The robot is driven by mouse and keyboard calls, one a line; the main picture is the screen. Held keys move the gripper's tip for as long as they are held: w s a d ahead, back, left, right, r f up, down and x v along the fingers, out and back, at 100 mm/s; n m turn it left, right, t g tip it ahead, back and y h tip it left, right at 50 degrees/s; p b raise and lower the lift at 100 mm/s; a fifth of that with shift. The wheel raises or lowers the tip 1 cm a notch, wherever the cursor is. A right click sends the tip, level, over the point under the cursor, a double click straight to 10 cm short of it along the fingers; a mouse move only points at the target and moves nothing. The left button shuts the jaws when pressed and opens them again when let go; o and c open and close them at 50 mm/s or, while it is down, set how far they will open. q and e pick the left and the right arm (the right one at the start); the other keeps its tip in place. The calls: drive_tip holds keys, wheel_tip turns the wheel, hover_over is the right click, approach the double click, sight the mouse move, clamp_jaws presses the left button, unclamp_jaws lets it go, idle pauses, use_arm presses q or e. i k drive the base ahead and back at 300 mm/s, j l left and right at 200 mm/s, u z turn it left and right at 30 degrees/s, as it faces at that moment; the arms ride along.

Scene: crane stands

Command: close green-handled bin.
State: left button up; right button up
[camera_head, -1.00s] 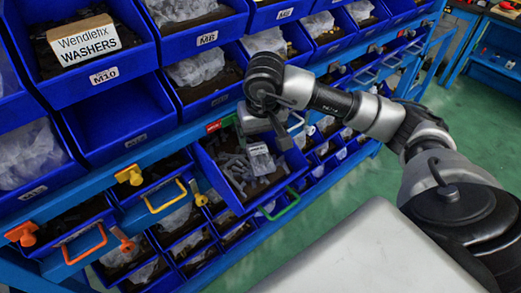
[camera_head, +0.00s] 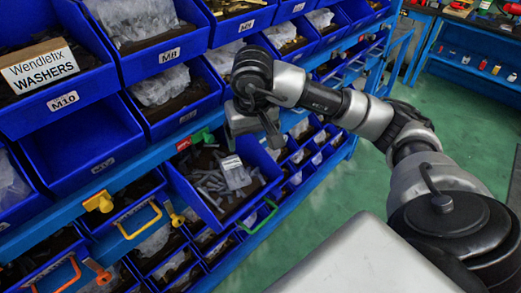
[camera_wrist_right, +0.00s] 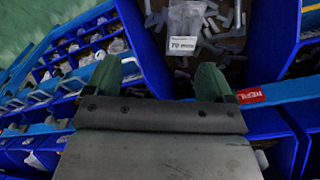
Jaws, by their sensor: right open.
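The green-handled bin (camera_head: 243,203) is a blue drawer pulled out of the rack and tilted, with its green handle (camera_head: 258,217) on the front. Grey fasteners and a labelled clear bag (camera_head: 235,172) lie inside it. The bin also shows in the right wrist view (camera_wrist_right: 148,60), beyond the fingers. My right gripper (camera_head: 256,128) hangs above the rear right part of the bin, apart from the handle. In the wrist view its two green-padded fingers (camera_wrist_right: 158,80) are spread with nothing between them. My left gripper is not in view.
Yellow-handled (camera_head: 140,222) and orange-handled (camera_head: 60,277) bins sit to the left in the same row. A green latch (camera_head: 203,136) sits behind the open bin. Blue bins with washers (camera_head: 45,70) stand above. Green floor (camera_head: 350,190) is clear to the right.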

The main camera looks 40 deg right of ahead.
sight(198, 163)
drive_tip(key=z, duration=1)
drive_tip(key=l+u, duration=0.1)
drive_tip(key=l, duration=0.55)
drive_tip(key=k, duration=0.05)
